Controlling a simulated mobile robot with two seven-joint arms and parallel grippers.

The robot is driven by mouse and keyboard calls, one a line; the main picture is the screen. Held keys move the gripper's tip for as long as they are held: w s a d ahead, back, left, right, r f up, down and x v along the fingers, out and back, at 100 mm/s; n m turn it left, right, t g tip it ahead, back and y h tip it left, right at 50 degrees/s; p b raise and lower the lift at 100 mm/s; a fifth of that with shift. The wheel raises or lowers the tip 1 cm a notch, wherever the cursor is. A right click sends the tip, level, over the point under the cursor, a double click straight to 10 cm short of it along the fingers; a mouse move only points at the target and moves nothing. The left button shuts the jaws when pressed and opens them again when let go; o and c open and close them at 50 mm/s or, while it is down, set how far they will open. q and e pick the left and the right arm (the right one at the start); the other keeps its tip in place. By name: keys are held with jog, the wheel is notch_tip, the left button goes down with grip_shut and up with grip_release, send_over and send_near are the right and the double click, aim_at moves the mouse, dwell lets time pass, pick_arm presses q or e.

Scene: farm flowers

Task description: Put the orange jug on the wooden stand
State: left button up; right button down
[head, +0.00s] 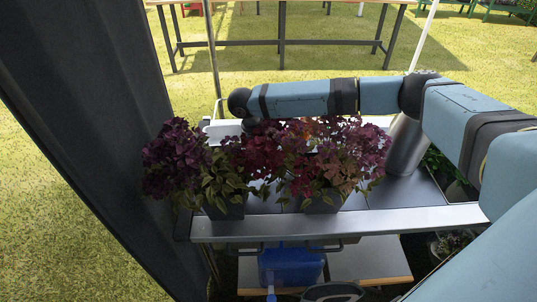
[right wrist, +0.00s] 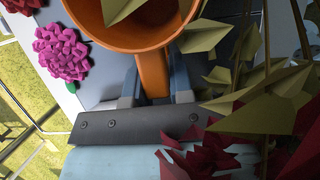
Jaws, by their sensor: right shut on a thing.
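The orange jug (right wrist: 135,35) fills the top of the right wrist view, its open mouth facing the camera. Leaves overlap its mouth. My right gripper (right wrist: 154,80) is shut on the jug's handle (right wrist: 152,72), with one finger on each side. In the head view my right arm reaches across from the right above the potted flowers. Its gripper and most of the jug are hidden there behind the plants. I cannot clearly make out the wooden stand; a wood-edged board (head: 372,283) shows below the table. My left gripper is not in view.
Dark red flowers in grey pots (head: 225,208) (head: 323,204) stand along the near edge of the grey table (head: 410,216). Blossoms and leaves crowd my right gripper. A pink flower (right wrist: 61,52) is at its left. A blue container (head: 291,266) is below the table. A dark curtain (head: 85,110) hangs at left.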

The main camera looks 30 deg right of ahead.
jog(key=shift+f, duration=1.75)
jog(key=c, duration=1)
grip_release()
jog(key=shift+f, duration=0.1)
